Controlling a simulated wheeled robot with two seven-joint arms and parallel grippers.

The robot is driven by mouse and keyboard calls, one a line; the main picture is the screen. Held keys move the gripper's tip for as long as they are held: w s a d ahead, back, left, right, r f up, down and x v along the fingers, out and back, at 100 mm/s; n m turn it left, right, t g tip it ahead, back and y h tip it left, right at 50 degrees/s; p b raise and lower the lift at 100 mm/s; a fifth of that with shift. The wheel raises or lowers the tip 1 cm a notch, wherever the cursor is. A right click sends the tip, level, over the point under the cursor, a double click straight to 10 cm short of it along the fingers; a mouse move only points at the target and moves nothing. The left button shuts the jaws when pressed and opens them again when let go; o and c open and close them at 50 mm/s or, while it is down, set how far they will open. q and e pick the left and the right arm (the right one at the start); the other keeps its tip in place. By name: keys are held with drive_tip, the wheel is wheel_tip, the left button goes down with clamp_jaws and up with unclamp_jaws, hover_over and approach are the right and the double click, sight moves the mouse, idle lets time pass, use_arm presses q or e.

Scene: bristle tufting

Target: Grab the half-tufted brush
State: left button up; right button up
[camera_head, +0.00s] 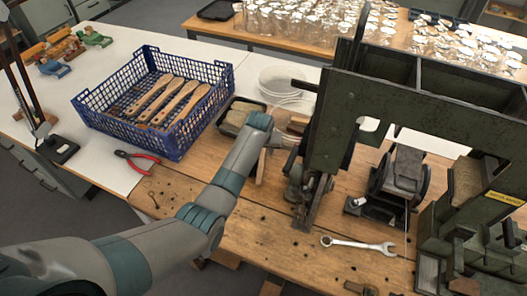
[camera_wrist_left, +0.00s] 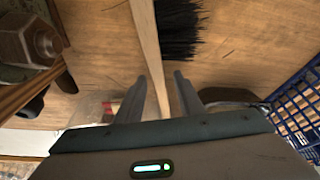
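The half-tufted brush (camera_wrist_left: 147,45) shows in the left wrist view as a narrow wooden edge, with a tuft of black bristles (camera_wrist_left: 178,28) on its right side. My left gripper (camera_wrist_left: 163,80) has its two fingers apart, one on each side of the wooden edge. A gap shows between the wood and the right finger; I cannot tell whether the left finger touches. In the head view, the brush (camera_head: 261,167) shows as a pale upright sliver just beyond my left wrist, which hides the rest of it and the fingers. My right gripper is out of view.
A blue crate (camera_head: 178,138) with several wooden brush blocks stands left of my arm. Red-handled pliers (camera_head: 140,163) lie before it. A dark green machine (camera_head: 335,125) stands to the right, with a wrench (camera_head: 358,244) on the bench. A small dark tray (camera_head: 226,126) lies behind my wrist.

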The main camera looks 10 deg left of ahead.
use_arm(q)
clamp_jaws()
drive_tip(key=shift+r, duration=0.1)
drive_tip(key=shift+s+r+b, duration=0.15)
drive_tip(key=shift+r+b, duration=0.05)
drive_tip(key=shift+b, duration=0.35)
drive_tip(key=r, duration=0.2)
drive_tip(key=r+b, duration=0.1)
drive_tip(key=r, duration=0.1)
drive_tip(key=r+b, duration=0.1)
drive_tip(key=r, duration=0.1)
drive_tip(key=shift+s+a+r, duration=0.1)
drive_tip(key=shift+s, duration=0.3)
drive_tip(key=s+a+b, duration=0.2)
drive_tip(key=s, duration=0.7)
drive_tip(key=s+a+b, duration=0.1)
drive_tip(key=s+b, duration=0.1)
drive_tip(key=s, duration=0.7)
drive_tip(key=shift+s+a, duration=0.25)
drive_tip(key=shift+a, duration=0.1)
drive_tip(key=shift+r, duration=0.1)
